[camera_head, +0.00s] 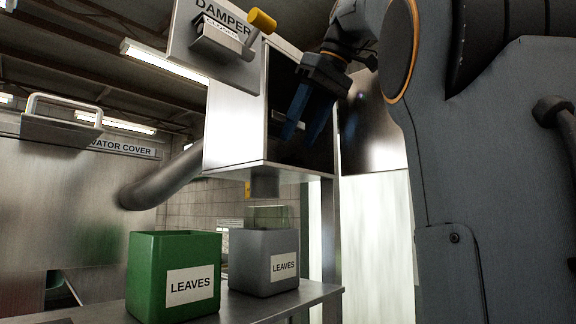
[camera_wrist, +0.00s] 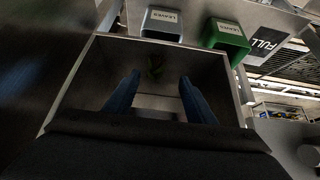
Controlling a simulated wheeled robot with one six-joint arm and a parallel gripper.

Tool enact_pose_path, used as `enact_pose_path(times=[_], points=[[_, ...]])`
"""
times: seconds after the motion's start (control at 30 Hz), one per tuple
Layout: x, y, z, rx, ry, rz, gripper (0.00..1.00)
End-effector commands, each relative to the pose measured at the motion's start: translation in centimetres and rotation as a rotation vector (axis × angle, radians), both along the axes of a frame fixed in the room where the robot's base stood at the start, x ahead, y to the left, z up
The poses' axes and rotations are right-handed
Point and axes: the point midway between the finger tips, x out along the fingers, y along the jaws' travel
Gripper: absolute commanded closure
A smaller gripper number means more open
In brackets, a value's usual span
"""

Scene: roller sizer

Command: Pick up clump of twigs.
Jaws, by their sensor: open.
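My gripper (camera_head: 308,116) is open, its two blue fingers pointing down at the dark opening of a metal box (camera_head: 233,125). In the wrist view my gripper (camera_wrist: 160,78) shows the fingers spread apart over the same box (camera_wrist: 88,68), with nothing between them. A small dark green clump (camera_wrist: 155,66) lies inside the box, beyond the fingertips and between their lines. It is dim, so I cannot tell for sure that it is the clump of twigs. The clump is hidden in the head view.
A green bin (camera_head: 146,272) and a grey bin (camera_head: 249,262), both labelled LEAVES, stand on a metal shelf (camera_head: 315,293) below the box. A DAMPER panel (camera_head: 190,58) with a yellow-ended handle (camera_head: 262,20) is above left. The box walls closely surround the fingers.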

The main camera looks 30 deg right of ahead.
Motion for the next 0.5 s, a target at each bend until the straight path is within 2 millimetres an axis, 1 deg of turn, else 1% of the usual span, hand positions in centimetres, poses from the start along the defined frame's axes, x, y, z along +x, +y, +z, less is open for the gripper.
enact_pose_path(times=[0.13,0.4,0.5], points=[[0.6,0.0,-0.9,0.001,0.002,0.000,0.50],[2.4,0.2,-3.7,0.001,0.003,0.004,0.50],[2.7,0.3,-4.4,0.001,0.001,0.003,0.50]])
